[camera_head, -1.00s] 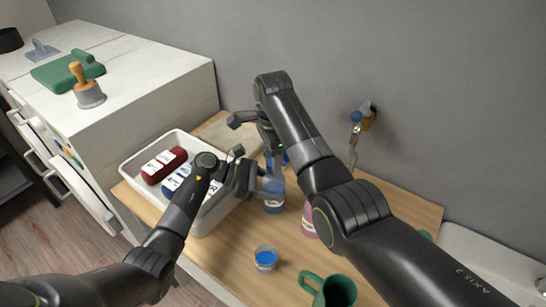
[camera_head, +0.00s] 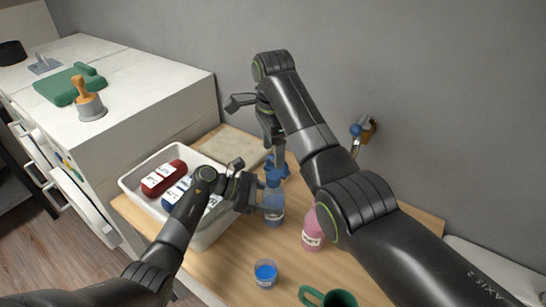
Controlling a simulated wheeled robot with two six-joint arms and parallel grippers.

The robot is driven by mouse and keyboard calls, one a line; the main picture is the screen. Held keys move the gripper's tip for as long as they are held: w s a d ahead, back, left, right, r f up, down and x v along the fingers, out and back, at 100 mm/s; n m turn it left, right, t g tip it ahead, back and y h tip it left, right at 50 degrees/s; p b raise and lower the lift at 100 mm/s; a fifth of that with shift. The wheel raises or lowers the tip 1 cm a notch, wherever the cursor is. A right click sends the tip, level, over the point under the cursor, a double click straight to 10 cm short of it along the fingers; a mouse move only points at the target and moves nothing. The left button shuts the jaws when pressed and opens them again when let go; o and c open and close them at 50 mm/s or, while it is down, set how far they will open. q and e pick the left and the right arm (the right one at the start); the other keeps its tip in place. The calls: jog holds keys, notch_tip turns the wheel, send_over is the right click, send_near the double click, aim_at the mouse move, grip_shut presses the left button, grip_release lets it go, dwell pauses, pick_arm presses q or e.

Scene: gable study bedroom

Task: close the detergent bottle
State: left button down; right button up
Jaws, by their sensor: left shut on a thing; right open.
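A clear blue bottle (camera_head: 273,207) stands upright on the wooden desk, with a blue top (camera_head: 273,178) at its upper end. I cannot tell whether that top is fully seated. My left gripper (camera_head: 258,194) is shut on the bottle's side from the left. My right gripper (camera_head: 278,158) is open above the bottle, fingers pointing down. Another blue part (camera_head: 283,168) shows just behind the top, partly hidden by the fingers. A small clear cup with blue contents (camera_head: 265,274) stands in front of the bottle.
A pink bottle (camera_head: 312,236) stands right of the blue one, partly behind my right arm. A green mug (camera_head: 340,298) is at the front. A white bin (camera_head: 212,234) with red and blue packs is at the left. A wall hook (camera_head: 366,129) is behind.

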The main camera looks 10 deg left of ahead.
aim_at(273, 175)
pick_arm(q)
jog(key=shift+c, duration=2)
grip_release()
jog(key=shift+a, duration=0.1)
jog(key=shift+a, duration=0.25)
pick_arm(e)
jog(key=shift+f, duration=0.2)
notch_tip(273, 175, down, 6)
jog(key=b, duration=0.6)
jog(key=shift+f+b, duration=0.1)
jog(key=shift+b, duration=0.25)
pick_arm(q)
jog(key=v, duration=1.6)
jog(key=shift+s+a+r, duration=0.1)
jog(key=shift+a+r, duration=0.15)
jog(key=shift+a, duration=0.1)
pick_arm(e)
jog(key=shift+f, duration=0.15)
